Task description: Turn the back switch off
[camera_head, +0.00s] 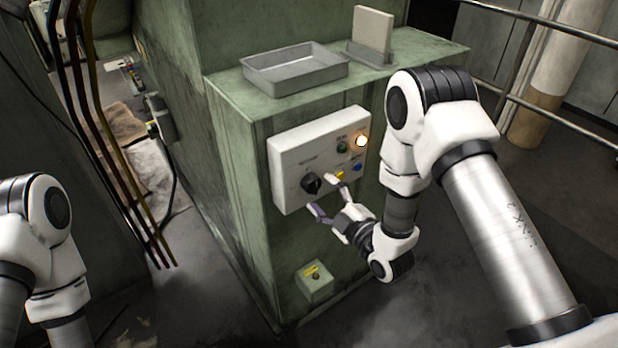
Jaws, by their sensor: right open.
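A pale control panel (292,154) is mounted on the green machine cabinet. It carries a black rotary knob (311,183), a lit orange-white lamp (361,141) at its upper right, and several small coloured buttons. My right gripper (323,195) is open at the lower edge of the panel, with its fingers close to the black knob. I cannot tell whether a finger touches the knob or panel.
A grey metal tray (293,69) and an upright pale block in a holder (372,35) sit on top of the green cabinet (235,120). Hanging cables (95,130) run down at the left. Metal railings (545,108) stand at the right. Floor is open in front of the cabinet.

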